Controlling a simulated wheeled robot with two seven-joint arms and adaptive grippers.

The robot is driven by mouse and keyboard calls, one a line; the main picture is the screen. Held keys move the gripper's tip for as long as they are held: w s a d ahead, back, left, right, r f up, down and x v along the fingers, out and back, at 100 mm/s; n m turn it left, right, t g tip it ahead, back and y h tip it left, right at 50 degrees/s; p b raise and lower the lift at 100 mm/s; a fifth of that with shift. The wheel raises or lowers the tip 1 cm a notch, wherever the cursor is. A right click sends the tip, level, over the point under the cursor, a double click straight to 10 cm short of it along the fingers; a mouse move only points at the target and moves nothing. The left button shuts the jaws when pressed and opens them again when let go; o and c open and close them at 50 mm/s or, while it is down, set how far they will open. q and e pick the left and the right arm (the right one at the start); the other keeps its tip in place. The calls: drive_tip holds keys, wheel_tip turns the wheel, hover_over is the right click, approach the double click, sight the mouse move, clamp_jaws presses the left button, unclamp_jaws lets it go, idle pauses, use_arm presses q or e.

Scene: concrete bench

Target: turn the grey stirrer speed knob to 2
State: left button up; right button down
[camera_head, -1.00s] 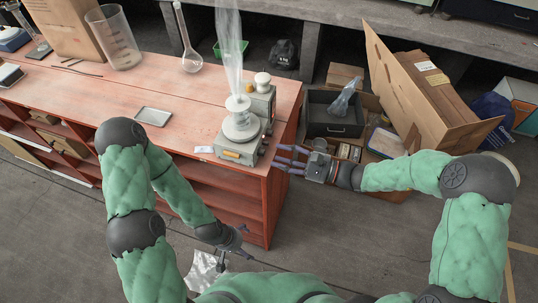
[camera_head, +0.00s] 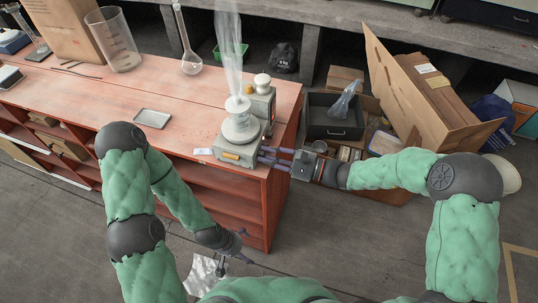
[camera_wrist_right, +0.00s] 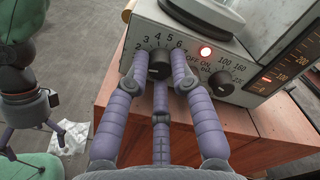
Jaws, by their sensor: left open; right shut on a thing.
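The hotplate stirrer (camera_head: 238,147) stands at the front right corner of the red bench. Its front panel fills the upper part of the right wrist view. The speed knob (camera_wrist_right: 158,70) is dark there, below an arc of numbers of which 2 to 6 show. I cannot tell surely which number its mark faces. My right gripper (camera_head: 264,156) is shut on the knob, its purple fingers around it in the wrist view (camera_wrist_right: 160,72). A second knob (camera_wrist_right: 221,83) and a lit red lamp (camera_wrist_right: 205,51) are to the right. My left gripper (camera_head: 240,248) is open and empty, low before the bench.
A metal tray (camera_head: 153,118), a round flask (camera_head: 191,62) and a large beaker (camera_head: 116,45) are on the bench (camera_head: 90,95). Boxes (camera_head: 413,95) crowd the floor at right.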

drive_tip(key=m+p, duration=0.3)
drive_tip(key=p, duration=0.1)
drive_tip(key=shift+r+m+p, duration=0.15)
drive_tip(key=shift+m+p, duration=0.15)
drive_tip(key=shift+p, duration=0.1)
drive_tip(key=shift+m+p, duration=0.45)
drive_tip(key=shift+m, duration=0.15)
drive_tip(key=shift+f, duration=0.2)
drive_tip(key=c, duration=1.1)
unclamp_jaws()
drive_tip(key=shift+o, duration=0.2)
drive_tip(key=v, duration=1.2)
